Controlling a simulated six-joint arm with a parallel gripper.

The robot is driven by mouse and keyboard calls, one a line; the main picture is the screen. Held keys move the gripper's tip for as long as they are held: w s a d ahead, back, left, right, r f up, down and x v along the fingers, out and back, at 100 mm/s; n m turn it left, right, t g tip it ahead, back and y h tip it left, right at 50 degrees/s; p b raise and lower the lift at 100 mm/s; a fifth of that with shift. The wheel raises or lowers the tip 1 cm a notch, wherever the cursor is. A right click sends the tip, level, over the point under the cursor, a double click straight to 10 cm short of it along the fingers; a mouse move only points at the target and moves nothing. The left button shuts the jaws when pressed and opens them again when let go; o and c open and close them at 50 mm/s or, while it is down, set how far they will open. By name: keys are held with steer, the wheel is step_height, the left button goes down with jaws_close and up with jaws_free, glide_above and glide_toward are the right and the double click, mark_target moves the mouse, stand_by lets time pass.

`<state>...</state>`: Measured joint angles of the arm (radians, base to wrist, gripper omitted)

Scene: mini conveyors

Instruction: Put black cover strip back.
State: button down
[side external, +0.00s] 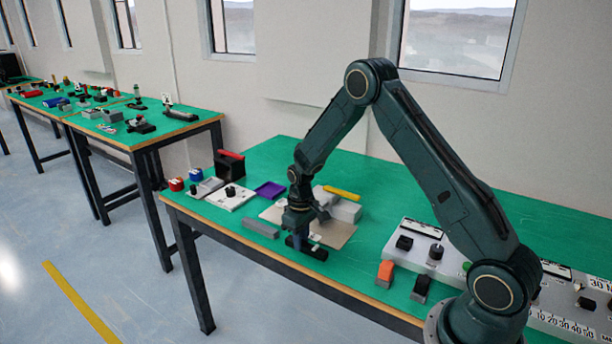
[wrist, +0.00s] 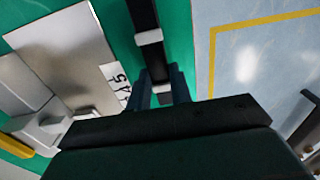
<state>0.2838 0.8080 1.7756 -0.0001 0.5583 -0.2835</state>
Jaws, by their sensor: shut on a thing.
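The black cover strip (side external: 316,254) lies low over the green table near its front edge, beside a beige plate (side external: 335,234). My gripper (side external: 300,241) points down over the strip and is shut on it. In the wrist view the strip (wrist: 155,62) runs up from between my fingertips (wrist: 163,88), with light patches along it. The plate (wrist: 75,45) shows to its left with a white label marked with digits (wrist: 115,80). My gripper hides part of the strip, and I cannot tell whether the strip touches the table.
A grey block (side external: 261,229) lies left of my gripper. A light grey block (side external: 345,210), yellow bar (side external: 342,193) and purple tray (side external: 270,189) sit behind. Orange (side external: 385,270) and black (side external: 421,286) switches stand right. The table's front edge is close.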

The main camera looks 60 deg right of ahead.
steer(key=shift+f, duration=0.1)
steer(key=c, duration=1.3)
jaws_free()
steer(key=shift+o, duration=0.2)
step_height(320, 180, up, 12)
